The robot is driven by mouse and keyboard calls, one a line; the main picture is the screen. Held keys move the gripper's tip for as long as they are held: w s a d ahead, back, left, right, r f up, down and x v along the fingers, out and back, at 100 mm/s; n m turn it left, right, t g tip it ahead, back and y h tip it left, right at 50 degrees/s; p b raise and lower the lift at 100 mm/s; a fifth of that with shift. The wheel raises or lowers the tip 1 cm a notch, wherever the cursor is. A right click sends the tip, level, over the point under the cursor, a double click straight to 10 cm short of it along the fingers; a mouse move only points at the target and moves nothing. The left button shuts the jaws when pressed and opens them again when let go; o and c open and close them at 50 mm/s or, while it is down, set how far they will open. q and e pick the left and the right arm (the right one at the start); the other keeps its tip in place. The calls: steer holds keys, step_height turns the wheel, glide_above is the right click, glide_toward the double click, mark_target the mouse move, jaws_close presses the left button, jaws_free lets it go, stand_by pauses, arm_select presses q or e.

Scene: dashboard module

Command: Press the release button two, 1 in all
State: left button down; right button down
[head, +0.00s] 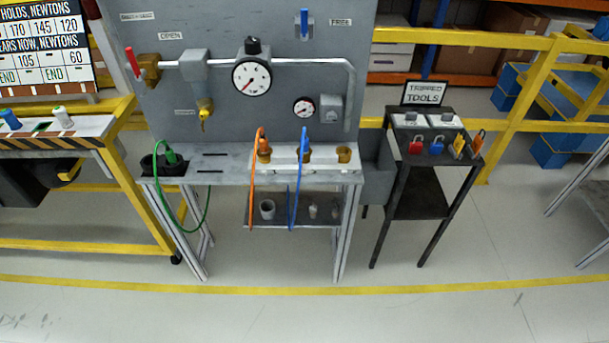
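I cannot make out a thing clearly marked as release button two. A grey bench (220,176) stands in front of an upright panel (225,130). On its right part is a pale block (326,165) with brass sockets. An orange hose (252,195) goes to the left socket and a blue hose (294,190) to the middle one. The right socket (344,154) has no hose. A green hose (160,200) hangs from a black holder (153,167) at the bench's left end. Any buttons beside the sockets are too small to tell. Neither gripper is in view.
The panel carries a large gauge (251,78), a small gauge (303,107) and red-handled valve (133,62). A tool stand (426,195) with padlocks is on the right. A yellow-framed cart (80,184) is on the left. The floor in front is clear.

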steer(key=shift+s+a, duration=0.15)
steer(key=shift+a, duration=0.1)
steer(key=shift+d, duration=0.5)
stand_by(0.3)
